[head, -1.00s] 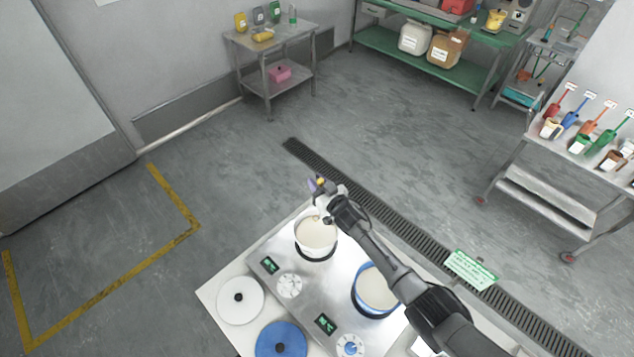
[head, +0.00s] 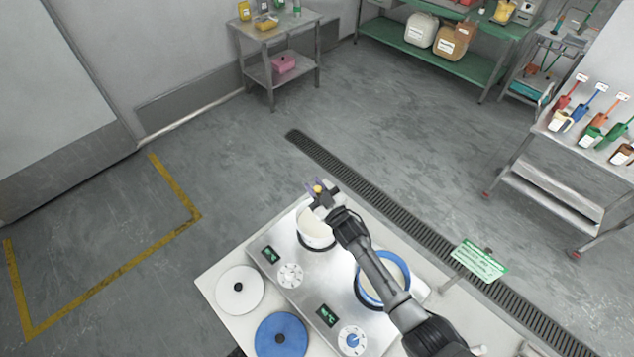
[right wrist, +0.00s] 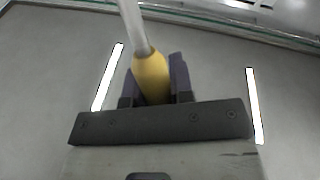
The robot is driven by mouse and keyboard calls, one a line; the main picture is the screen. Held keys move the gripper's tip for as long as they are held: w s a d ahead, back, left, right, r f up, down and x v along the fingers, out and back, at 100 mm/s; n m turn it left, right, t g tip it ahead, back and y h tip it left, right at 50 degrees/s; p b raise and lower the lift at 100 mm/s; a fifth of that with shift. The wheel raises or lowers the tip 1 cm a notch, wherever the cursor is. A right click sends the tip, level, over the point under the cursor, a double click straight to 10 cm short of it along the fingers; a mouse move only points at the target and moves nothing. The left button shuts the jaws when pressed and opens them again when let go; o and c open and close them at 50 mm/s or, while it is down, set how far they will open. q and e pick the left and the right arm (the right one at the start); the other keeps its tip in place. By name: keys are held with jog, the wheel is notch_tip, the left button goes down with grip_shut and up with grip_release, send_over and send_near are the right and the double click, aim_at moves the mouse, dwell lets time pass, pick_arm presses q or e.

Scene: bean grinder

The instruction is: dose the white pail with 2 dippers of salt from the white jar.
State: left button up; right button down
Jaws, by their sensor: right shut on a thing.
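A white pail (head: 313,238) with pale contents stands on the left hotplate of the steel two-plate unit. My right gripper (head: 319,193) is at the pail's far rim, and its wrist hides part of the pail. It is shut on the yellow handle of a dipper (right wrist: 151,78). A pale shaft rises from that handle in the right wrist view. The dipper's bowl is hidden or too small to tell. I cannot pick out a separate white jar of salt. My left gripper is out of view.
A blue pail (head: 404,267) stands on the other hotplate, partly behind my right arm. A white lid (head: 251,280) and a blue lid (head: 281,336) lie at the front left. A green sign (head: 479,260) stands at the right edge.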

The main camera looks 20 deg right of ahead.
jog(key=s+a+f+n+y+b, duration=0.7)
jog(key=s+f+n+y+b, duration=0.3)
jog(key=b, duration=1)
jog(key=n, duration=0.4)
jog(key=shift+s+a+n, duration=0.15)
jog(key=shift+n, duration=0.25)
